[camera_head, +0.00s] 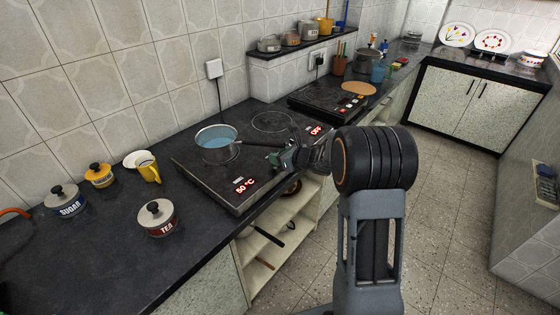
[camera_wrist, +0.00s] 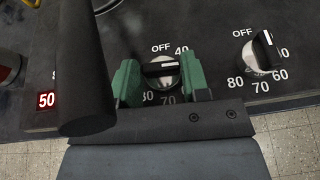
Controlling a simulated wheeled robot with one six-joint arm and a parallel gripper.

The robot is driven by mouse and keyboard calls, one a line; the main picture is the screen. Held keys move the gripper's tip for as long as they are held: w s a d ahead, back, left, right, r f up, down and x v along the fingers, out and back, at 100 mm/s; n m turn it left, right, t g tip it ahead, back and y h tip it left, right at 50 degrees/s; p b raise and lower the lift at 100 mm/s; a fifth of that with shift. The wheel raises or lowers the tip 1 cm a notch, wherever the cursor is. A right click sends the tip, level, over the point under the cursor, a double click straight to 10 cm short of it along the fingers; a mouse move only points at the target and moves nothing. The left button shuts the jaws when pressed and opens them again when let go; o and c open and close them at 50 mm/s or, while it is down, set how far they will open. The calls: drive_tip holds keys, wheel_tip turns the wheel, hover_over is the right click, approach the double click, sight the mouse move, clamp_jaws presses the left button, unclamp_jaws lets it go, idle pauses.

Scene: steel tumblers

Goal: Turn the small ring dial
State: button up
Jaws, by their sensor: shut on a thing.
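A dial (camera_wrist: 161,69) with a black and silver knob sits on the dark hob between the green fingers of my gripper (camera_wrist: 161,77) in the wrist view. The fingers are shut on its two sides. OFF is printed above it, and 40, 70 and 80 show around it. Its bar lies nearly level across the picture. A second dial (camera_wrist: 262,51) with the same markings stands to the right, untouched. In the head view my gripper (camera_head: 289,157) is at the hob's front edge and hides the dials. I cannot tell which dial serves the small ring.
A blue-filled saucepan (camera_head: 217,142) stands on the hob (camera_head: 200,177), its handle reaching toward my gripper. An empty ring (camera_head: 274,122) is behind. Red displays read 50 °C (camera_head: 245,185) and OFF (camera_head: 316,130). A TEA jar (camera_head: 157,217) stands left on the counter.

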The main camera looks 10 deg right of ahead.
drive_tip(key=f+m+t+h+b, duration=0.1)
drive_tip(key=b, duration=0.3)
drive_tip(key=shift+a, duration=0.15)
drive_tip(key=m+h+b, duration=0.1)
drive_tip(key=b, duration=0.1)
drive_tip(key=m+h+b, duration=0.1)
drive_tip(key=b, duration=0.2)
drive_tip(key=m+t+h+b, duration=0.1)
drive_tip(key=b, duration=0.1)
drive_tip(key=shift+s+a+f+b, duration=0.1)
drive_tip(key=shift+a+b, duration=0.15)
drive_tip(key=shift+b, duration=0.15)
drive_tip(key=m+h+b, duration=0.2)
drive_tip(key=b, duration=0.2)
drive_tip(key=shift+a+b, duration=0.15)
drive_tip(key=shift+b, duration=0.15)
drive_tip(key=m+h+b, duration=0.1)
drive_tip(key=h+b, duration=0.1)
drive_tip(key=b, duration=0.1)
drive_tip(key=shift+a+r+m+h, duration=0.1)
drive_tip(key=shift+r+m+h, duration=0.1)
drive_tip(key=shift+m+h, duration=0.15)
drive_tip(key=m+h+b, duration=0.2)
drive_tip(key=shift+a+r+m+h, duration=0.15)
drive_tip(key=shift+r+m+h, duration=0.1)
drive_tip(key=shift+r+h, duration=0.1)
drive_tip(key=shift+a+r+m+g+h, duration=0.15)
drive_tip(key=shift+m+g+h, duration=0.45)
drive_tip(key=shift+m+h, duration=0.45)
drive_tip(key=shift+h, duration=0.25)
